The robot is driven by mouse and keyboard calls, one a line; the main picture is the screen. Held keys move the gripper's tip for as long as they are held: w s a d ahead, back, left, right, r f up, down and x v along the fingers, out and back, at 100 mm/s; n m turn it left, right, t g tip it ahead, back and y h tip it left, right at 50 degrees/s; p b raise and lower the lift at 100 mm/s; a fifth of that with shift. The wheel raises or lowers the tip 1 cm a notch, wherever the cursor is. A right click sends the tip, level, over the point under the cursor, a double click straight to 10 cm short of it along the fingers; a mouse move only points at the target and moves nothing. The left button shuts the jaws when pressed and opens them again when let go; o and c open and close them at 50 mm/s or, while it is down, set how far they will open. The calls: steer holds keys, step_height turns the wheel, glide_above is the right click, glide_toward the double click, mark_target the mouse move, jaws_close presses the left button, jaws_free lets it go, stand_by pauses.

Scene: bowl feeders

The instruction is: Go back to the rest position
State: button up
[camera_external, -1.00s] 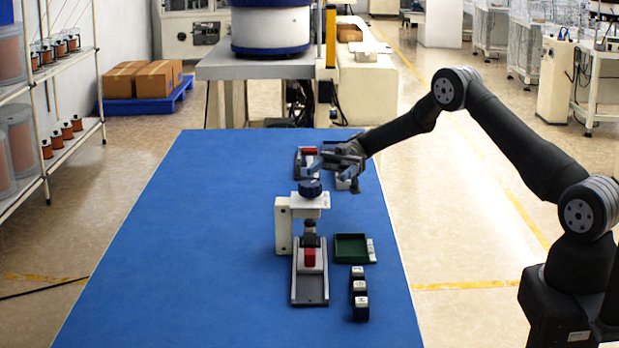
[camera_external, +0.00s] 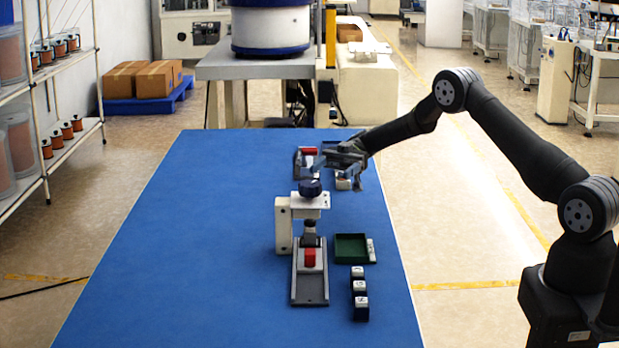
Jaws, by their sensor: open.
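My gripper (camera_external: 322,168) is open and hangs above the far half of the blue table (camera_external: 200,230), just behind and above the press. No object shows between its fingers. The arm reaches in from the right, bent at the elbow. A red block (camera_external: 310,257) sits on the grey fixture (camera_external: 311,290) under and in front of the press. Whether the fingertips touch the knob cannot be told.
A green tray (camera_external: 350,234) lies right of the press. Several dark blocks with white tops (camera_external: 359,286) stand in a row nearer. The table's left side is clear.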

mark_target(302, 191)
steer(key=x, duration=1.4)
steer(key=shift+s+a, duration=0.2)
steer(key=shift+s, duration=0.05)
steer(key=v, duration=1.7)
steer(key=x, duration=1.7)
steer(key=shift+s, duration=0.1)
steer(key=shift+m+t+y, duration=0.4)
steer(key=shift+m+y, duration=0.2)
steer(key=shift+y, duration=0.1)
steer(key=m+t+y, duration=0.3)
steer(key=y, duration=0.1)
steer(key=shift+w+a, duration=0.2)
steer(key=shift+w, duration=0.05)
steer(key=m+t+y, duration=0.2)
steer(key=t, duration=0.1)
steer(key=m+t+y, duration=0.1)
steer(key=t, duration=0.1)
steer(key=shift+w+a+m, duration=0.1)
steer(key=shift+w+m, duration=0.2)
steer(key=shift+m, duration=0.1)
steer(key=v, duration=1)
